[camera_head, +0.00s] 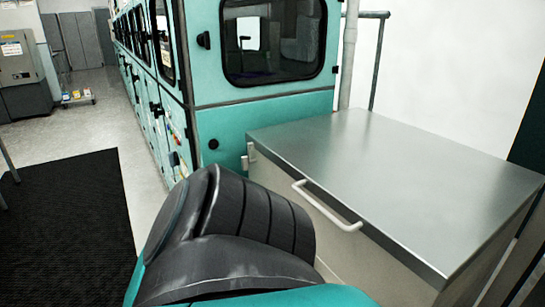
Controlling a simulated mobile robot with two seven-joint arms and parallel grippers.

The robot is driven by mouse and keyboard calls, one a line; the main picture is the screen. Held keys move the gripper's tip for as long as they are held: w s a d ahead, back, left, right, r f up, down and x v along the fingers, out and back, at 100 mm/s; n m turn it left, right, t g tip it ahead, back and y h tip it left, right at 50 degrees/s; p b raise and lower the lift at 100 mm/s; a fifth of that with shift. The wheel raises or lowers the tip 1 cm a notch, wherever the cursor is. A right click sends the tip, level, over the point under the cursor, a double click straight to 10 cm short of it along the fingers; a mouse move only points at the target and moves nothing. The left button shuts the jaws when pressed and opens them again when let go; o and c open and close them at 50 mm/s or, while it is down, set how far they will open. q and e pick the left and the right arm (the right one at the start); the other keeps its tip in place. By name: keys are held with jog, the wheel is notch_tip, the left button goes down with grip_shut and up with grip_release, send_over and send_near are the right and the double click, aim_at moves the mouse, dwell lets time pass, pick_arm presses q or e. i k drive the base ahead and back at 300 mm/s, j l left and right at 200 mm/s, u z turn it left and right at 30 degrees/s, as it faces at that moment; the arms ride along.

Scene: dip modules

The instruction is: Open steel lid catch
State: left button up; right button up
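A steel lid (390,165) lies flat and closed on a pale box (345,262) at the right. A small light catch (248,156) sits at the lid's left edge, near the back left corner. It is too small to tell whether it is fastened. A white bar handle (327,207) runs along the lid's front left edge. Neither of my grippers is in view. A black and teal part of my own body fills the bottom middle and hides the lower left of the box.
A teal machine cabinet (262,105) with dark windows stands right behind the box. A pipe (348,55) and a rail rise beside the white wall. A black mat (68,232) lies on the floor at left. A small trolley (77,98) stands far back.

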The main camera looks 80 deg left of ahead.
aim_at(246, 159)
jog(key=u, duration=2.75)
jog(key=i+j+z, duration=0.2)
jog(key=i+j, duration=0.2)
jog(key=j, duration=0.2)
jog(key=i+j+z, duration=0.1)
jog(key=j, duration=0.25)
jog(key=i+j+z, duration=0.1)
jog(key=i+j, duration=0.2)
jog(key=i+j+z, duration=0.1)
jog(key=j, duration=0.3)
jog(key=i+j+z, duration=0.1)
jog(key=i+j, duration=0.15)
jog(key=i+j+z, duration=0.1)
jog(key=j, duration=0.4)
jog(key=i+j+z, duration=0.1)
jog(key=j, duration=0.3)
jog(key=i, duration=0.1)
